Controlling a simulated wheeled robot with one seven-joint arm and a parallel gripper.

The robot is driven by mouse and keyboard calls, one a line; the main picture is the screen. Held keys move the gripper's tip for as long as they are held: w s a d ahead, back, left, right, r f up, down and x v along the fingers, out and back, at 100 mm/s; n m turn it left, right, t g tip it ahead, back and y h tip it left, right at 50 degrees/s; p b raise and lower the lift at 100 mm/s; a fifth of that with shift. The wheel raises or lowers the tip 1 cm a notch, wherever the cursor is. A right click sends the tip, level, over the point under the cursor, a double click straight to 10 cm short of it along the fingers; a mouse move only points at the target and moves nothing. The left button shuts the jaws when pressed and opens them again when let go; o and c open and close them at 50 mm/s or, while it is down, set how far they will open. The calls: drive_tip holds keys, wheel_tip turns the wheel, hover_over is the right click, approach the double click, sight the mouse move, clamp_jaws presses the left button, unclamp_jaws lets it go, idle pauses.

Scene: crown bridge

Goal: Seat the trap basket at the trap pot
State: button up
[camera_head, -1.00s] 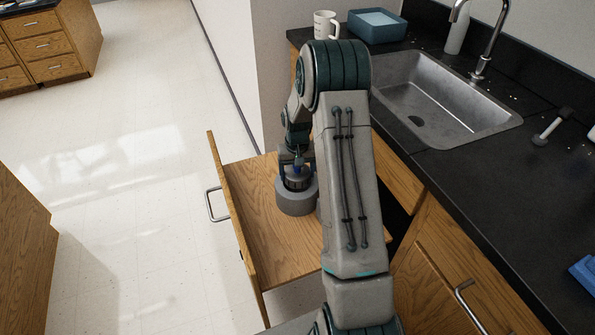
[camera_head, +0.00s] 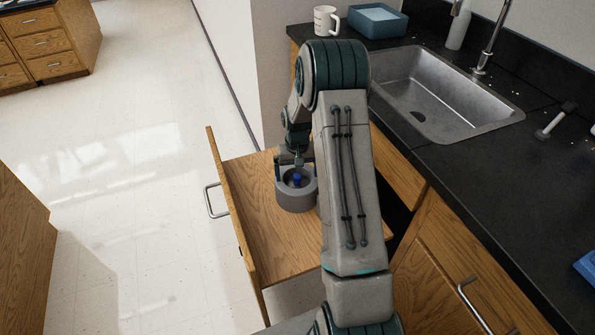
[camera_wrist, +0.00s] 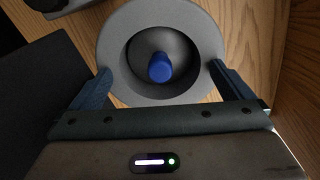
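The trap pot (camera_head: 295,202) is a grey round pot standing on the wooden drawer bottom. In the wrist view its thick ring-shaped rim (camera_wrist: 119,38) surrounds a dark round opening. The trap basket shows as a blue knob (camera_head: 297,180) low inside the pot; it also shows in the wrist view (camera_wrist: 160,67), near the middle of the opening. The rest of the basket is dark and hard to make out. My gripper (camera_wrist: 159,68) is open, with its two blue fingers wide apart at either side of the pot, clear of the knob. It holds nothing.
The pulled-out drawer's front panel (camera_head: 228,195) rises left of the pot. The counter (camera_head: 470,200) with the steel sink (camera_head: 440,95) is to the right. A white mug (camera_head: 325,20) and a blue tub (camera_head: 377,22) stand at the back.

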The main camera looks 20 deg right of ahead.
wheel_tip(320, 180, up, 14)
drive_tip(key=shift+p, duration=0.4)
idle(0.5)
